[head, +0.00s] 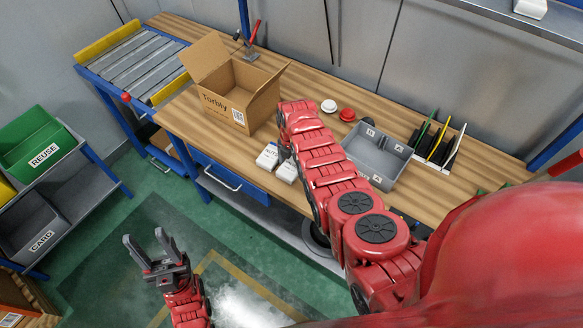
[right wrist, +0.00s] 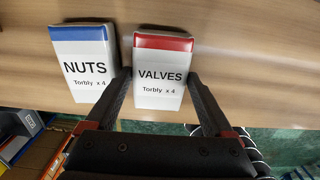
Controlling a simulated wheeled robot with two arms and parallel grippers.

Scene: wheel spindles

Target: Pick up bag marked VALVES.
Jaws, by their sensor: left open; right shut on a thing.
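The bag marked VALVES (right wrist: 161,75) is white with a red top and stands near the table's front edge in the right wrist view. My right gripper (right wrist: 160,80) is shut on it, one dark finger on each side. In the head view the VALVES bag (head: 287,172) shows as a small white block, partly hidden by my right arm. My right gripper's fingers (head: 284,153) are mostly hidden there. My left gripper (head: 157,250) is open and empty over the floor, left of the table.
A white bag marked NUTS (right wrist: 84,68) with a blue top stands close left of VALVES. An open cardboard box (head: 222,105) is behind the bags. A grey divided bin (head: 378,178) stands right of my arm. White and red round pieces (head: 347,115) lie behind.

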